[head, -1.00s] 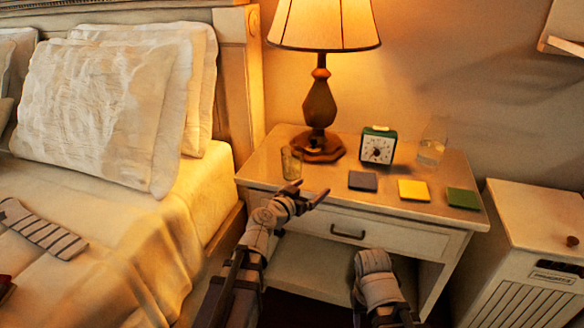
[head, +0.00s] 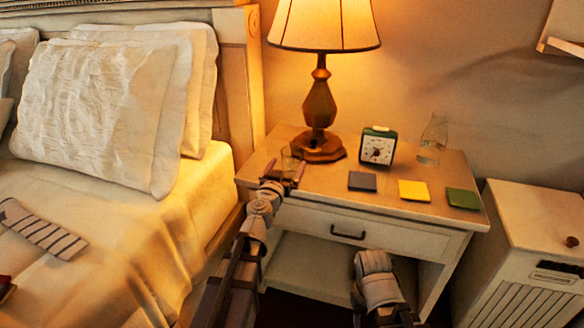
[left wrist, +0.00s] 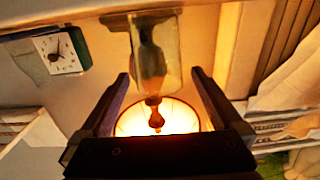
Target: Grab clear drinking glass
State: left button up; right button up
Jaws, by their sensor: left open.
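The clear drinking glass (head: 291,158) stands upright on the nightstand (head: 330,190), near its left side and just left of the lamp base. My left gripper (head: 284,172) is open at the near side of the glass and hides its lower part. In the left wrist view the glass (left wrist: 154,52) appears upside down, between and beyond the two spread fingers of the left gripper (left wrist: 160,76). The lamp shows through its wall. I cannot tell any contact. My right forearm is low in front of the nightstand; its gripper is not visible.
A lit lamp (head: 319,105) stands close behind the glass. The bed (head: 190,210) is left of the nightstand.

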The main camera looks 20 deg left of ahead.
aim_at(294, 153)
pick_arm(q)
jog(key=w, duration=0.5)
jog(key=shift+w+d, duration=0.1)
jog(key=shift+c, duration=0.4)
jog(key=c, duration=1.3)
notch_tip(294, 153, up, 10)
jog(key=p, duration=1)
